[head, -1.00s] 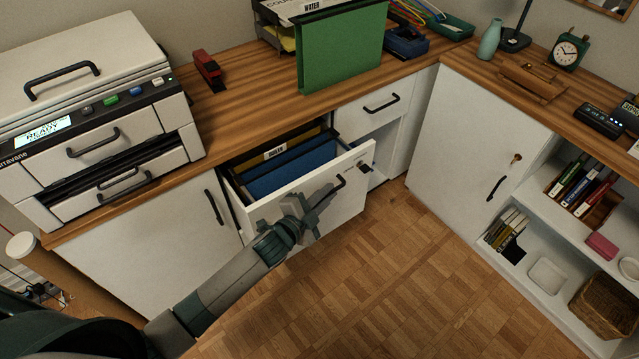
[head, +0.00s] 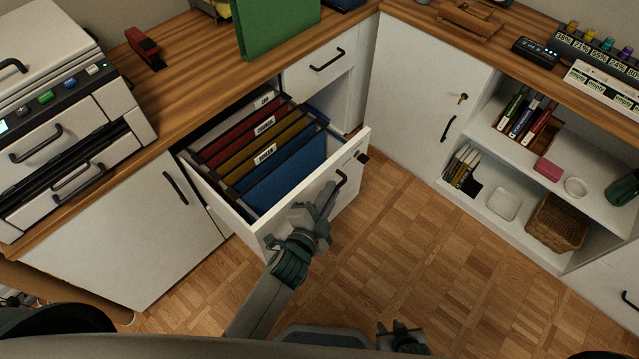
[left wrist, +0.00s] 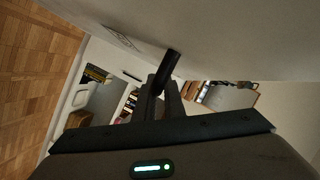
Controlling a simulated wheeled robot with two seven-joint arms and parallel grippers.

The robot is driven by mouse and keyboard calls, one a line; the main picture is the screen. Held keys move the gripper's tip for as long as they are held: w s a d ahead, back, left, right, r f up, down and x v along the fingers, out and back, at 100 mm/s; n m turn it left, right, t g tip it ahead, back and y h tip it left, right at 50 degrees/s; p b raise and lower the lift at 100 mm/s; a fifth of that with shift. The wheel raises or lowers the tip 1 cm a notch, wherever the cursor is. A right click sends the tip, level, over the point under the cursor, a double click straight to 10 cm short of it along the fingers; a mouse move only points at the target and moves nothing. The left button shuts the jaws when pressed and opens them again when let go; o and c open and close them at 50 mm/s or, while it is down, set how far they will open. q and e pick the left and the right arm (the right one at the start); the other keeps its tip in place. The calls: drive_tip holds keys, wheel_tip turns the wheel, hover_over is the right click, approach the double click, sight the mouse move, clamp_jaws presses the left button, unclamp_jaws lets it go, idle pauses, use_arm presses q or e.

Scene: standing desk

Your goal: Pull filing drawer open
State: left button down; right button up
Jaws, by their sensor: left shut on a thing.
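The filing drawer (head: 318,203) stands well open from the desk's white cabinet. In the left wrist view the fingers (left wrist: 165,98) close around the dark handle bar (left wrist: 170,68), beside the white drawer front (left wrist: 215,30). My right gripper (head: 402,335) is low at the bottom edge, away from the drawer; its fingers look spread, with nothing between them.
A printer (head: 65,125) and a red stapler (head: 145,48) stand on the wooden desktop. A green folder (head: 275,25) stands above the drawer. A small closed drawer (head: 318,66) is to the right. Open shelves (head: 520,205) hold books and a basket (head: 557,223). The floor (head: 400,230) is clear.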

use_arm(q)
drive_tip(key=shift+s+d, duration=0.25)
drive_tip(key=shift+d, duration=0.1)
drive_tip(key=c, duration=2.1)
unclamp_jaws()
use_arm(e)
drive_tip(key=shift+a, duration=0.1)
